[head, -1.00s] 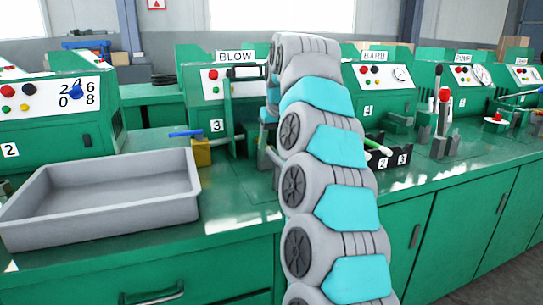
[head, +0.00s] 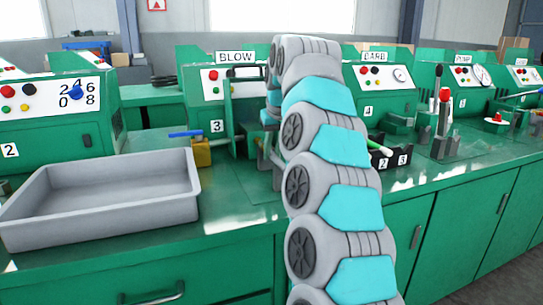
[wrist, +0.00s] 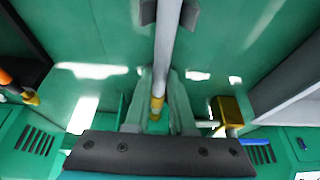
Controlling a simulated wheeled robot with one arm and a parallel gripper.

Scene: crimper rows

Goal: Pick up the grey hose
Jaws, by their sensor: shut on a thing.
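The grey hose (wrist: 163,60) runs up the middle of the wrist view, a light grey rod with a yellow fitting at its lower end. In the head view my arm hides most of the gripper and the hose.
A grey tray (head: 100,222) stands on the left of the green bench. A yellow block with a blue lever (head: 200,152) is beside the BLOW machine (head: 240,88). A black bin (head: 388,161) stands right of my arm. Bench front between tray and arm is clear.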

